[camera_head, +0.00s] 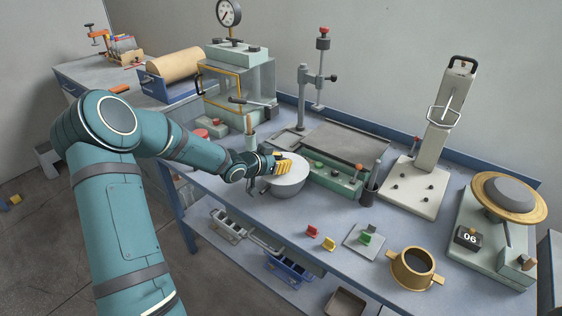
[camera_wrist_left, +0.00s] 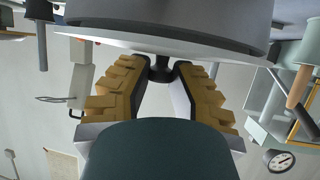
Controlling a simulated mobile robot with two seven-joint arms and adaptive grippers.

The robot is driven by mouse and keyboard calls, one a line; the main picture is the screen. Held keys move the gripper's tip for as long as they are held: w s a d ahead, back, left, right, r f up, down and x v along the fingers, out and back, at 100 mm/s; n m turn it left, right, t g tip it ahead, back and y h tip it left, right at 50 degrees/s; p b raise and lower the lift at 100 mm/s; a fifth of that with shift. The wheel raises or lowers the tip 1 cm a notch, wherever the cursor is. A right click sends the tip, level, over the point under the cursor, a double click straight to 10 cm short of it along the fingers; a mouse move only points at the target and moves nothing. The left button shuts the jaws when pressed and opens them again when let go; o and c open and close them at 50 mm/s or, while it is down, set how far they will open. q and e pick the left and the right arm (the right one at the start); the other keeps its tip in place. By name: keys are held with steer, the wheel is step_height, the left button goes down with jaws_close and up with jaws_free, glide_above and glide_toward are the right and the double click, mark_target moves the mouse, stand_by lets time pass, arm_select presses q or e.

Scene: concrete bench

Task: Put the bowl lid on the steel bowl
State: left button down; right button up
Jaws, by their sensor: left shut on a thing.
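The steel bowl (camera_head: 288,188) stands on the blue-grey bench near its front edge, left of the middle in the head view. The pale round bowl lid (camera_head: 298,168) is over the bowl's mouth, roughly level. My left gripper (camera_head: 283,164) reaches in from the left above it. In the left wrist view, its yellow-padded fingers (camera_wrist_left: 160,74) are shut on the lid's dark knob (camera_wrist_left: 160,66). The lid's pale edge (camera_wrist_left: 105,40) runs along the grey bowl (camera_wrist_left: 180,12). I cannot tell whether the lid touches the rim all round. My right gripper is not in view.
A green-based machine (camera_head: 335,178) stands close right of the bowl. A glass-sided press (camera_head: 236,85) stands behind. The bench's front edge is close to the bowl.

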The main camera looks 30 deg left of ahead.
arm_select(q)
steer(key=shift+f, duration=0.15)
steer(key=c, duration=0.9)
jaws_free()
steer(key=shift+r, duration=0.2)
steer(key=p+v, duration=0.4)
steer(key=v, duration=0.8)
steer(key=shift+r, duration=0.25)
